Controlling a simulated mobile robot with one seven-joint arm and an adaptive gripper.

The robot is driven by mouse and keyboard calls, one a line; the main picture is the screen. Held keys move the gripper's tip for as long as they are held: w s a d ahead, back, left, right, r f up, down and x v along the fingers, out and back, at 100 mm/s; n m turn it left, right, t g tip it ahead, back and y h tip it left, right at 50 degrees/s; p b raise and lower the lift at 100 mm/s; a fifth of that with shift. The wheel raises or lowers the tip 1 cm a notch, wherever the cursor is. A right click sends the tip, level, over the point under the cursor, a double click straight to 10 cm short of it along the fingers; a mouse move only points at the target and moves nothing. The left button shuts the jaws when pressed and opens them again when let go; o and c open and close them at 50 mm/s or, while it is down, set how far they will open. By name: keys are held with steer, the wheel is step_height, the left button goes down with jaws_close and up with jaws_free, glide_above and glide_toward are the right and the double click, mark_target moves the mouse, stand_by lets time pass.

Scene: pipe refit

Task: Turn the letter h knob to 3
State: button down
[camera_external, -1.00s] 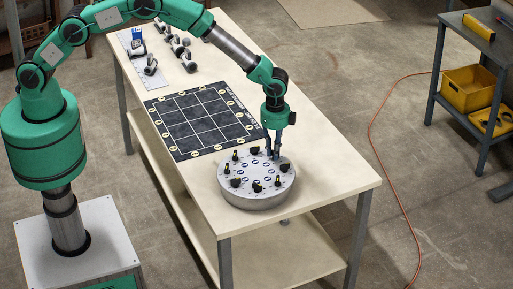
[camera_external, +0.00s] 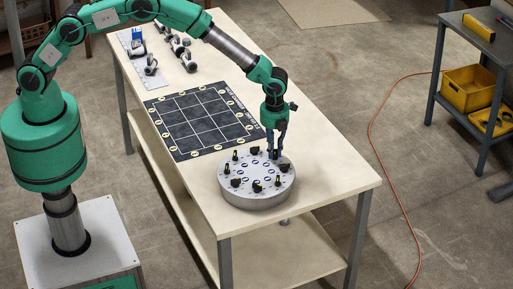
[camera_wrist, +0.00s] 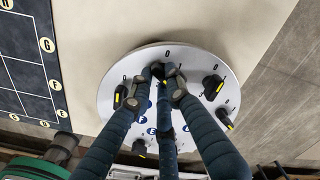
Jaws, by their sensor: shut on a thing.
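A round silver dial plate (camera_external: 258,200) stands on the near end of the table, with several black knobs with yellow pointer marks around its rim and blue letter discs inside. My gripper (camera_external: 275,154) points down at the far right part of the rim. In the wrist view my gripper (camera_wrist: 164,82) is shut on a dark knob (camera_wrist: 160,69), mostly hidden by the fingers. Its pointer and letter cannot be read, so I cannot tell if it is h. The discs F and E show below.
A black gridded mat (camera_external: 200,122) with yellow letter discs lies beside the dial plate. Grey pipe fittings (camera_external: 180,48) lie at the table's far end. The pale table top (camera_external: 325,180) is clear to the right of the plate. Neighbouring knobs (camera_wrist: 213,86) stand near the fingers.

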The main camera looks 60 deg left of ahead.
mark_target(275, 150)
steer(key=m, duration=0.5)
steer(key=shift+w+r+m, duration=0.15)
steer(key=shift+w+m, duration=0.05)
steer(key=shift+m, duration=0.1)
steer(key=m, duration=0.5)
steer(key=shift+w+m, duration=0.1)
steer(key=shift+m, duration=0.2)
steer(key=c, duration=1.7)
jaws_free()
steer(key=shift+a, duration=0.1)
steer(key=shift+o, duration=0.2)
steer(key=shift+r, duration=0.1)
step_height(275, 150, up, 12)
steer(key=shift+f, duration=0.2)
